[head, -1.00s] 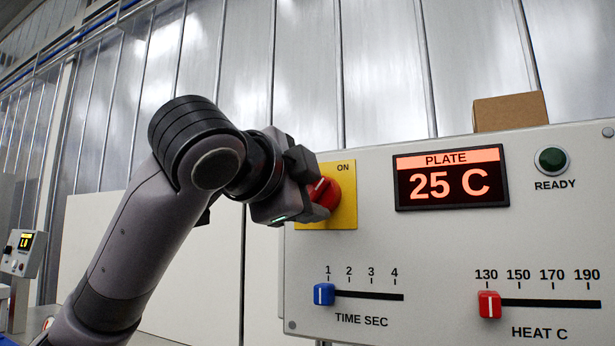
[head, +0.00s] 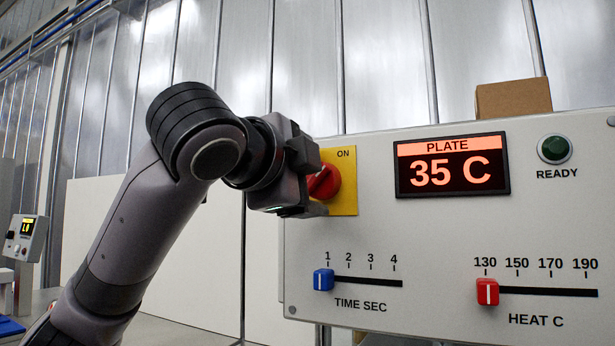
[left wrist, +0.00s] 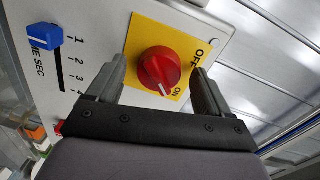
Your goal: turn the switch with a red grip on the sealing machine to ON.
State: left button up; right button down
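The switch with the red grip (head: 325,182) is on a yellow plate (head: 345,200) on the sealing machine's front panel (head: 420,240). In the left wrist view the round red grip (left wrist: 158,68) has a white mark that points towards the word ON. My left gripper (head: 316,182) is at the switch, partly hiding it in the head view. In the left wrist view its two fingers (left wrist: 158,66) are spread on either side of the red grip, with gaps to it. My right gripper is not in view.
The panel holds a PLATE display (head: 452,165) reading 35 C, a dark green READY lamp (head: 554,149), a blue TIME SEC slider (head: 323,279) and a red HEAT C slider (head: 487,292). A cardboard box (head: 513,98) sits behind the panel's top edge.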

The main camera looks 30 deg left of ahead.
pick_arm(q)
jog(key=s, duration=0.7)
jog(key=shift+d+r+b, duration=0.2)
jog(key=shift+b, duration=0.2)
